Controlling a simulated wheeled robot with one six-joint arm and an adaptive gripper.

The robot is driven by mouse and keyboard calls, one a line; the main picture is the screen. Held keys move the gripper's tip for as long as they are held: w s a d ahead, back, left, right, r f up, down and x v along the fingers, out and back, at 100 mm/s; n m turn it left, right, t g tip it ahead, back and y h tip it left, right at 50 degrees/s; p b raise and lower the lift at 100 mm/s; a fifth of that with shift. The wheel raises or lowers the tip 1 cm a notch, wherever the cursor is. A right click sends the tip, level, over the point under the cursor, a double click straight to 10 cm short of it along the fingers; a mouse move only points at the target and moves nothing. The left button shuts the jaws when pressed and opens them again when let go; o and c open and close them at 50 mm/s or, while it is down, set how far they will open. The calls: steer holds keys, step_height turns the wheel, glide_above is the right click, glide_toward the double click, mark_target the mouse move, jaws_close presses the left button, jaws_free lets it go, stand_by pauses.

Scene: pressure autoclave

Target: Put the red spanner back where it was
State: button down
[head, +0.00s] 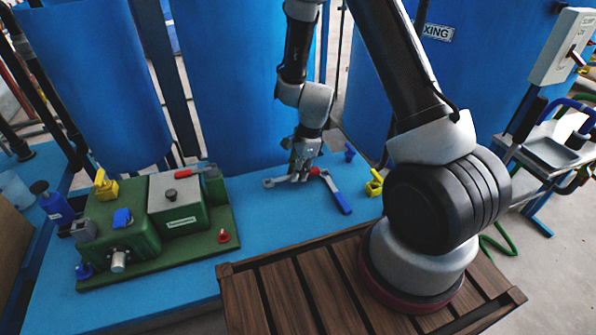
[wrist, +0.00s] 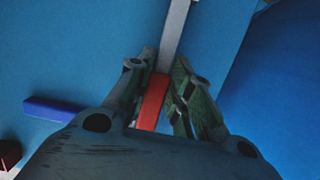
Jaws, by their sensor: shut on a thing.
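My gripper (head: 301,174) is over the blue bench, pointing down. My gripper body hides the rest of the handle.
A blue-handled tool (head: 342,203) lies just right of the spanner; its blue handle shows in the wrist view (wrist: 55,110). The green machine (head: 182,220) stands left on the bench (head: 270,222). Yellow (head: 374,184) and blue (head: 349,152) pieces lie right. Blue tanks (head: 225,80) stand behind.

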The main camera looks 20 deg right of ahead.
steer(key=shift+f, duration=0.55)
steer(key=c, duration=1.3)
jaws_free()
steer(key=shift+r, duration=0.1)
steer(key=s+d+r+n+t, duration=0.1)
steer(key=d+r+n, duration=0.1)
steer(key=r, duration=0.9)
steer(key=s+d+r+n, duration=0.2)
steer(key=d+r, duration=0.1)
steer(key=r, duration=0.8)
steer(key=s+d+r+n+t+h, duration=0.1)
steer(key=s+d+r+n, duration=0.3)
steer(key=s+r+n, duration=0.3)
steer(key=s+d+r+n+t+h, duration=0.1)
steer(key=s+d+r+n+t, duration=0.1)
steer(key=s+d+r+n, duration=0.2)
steer(key=s+r+n, duration=0.3)
steer(key=s+r, duration=0.2)
steer(key=s, duration=0.3)
steer(key=shift+h, duration=0.3)
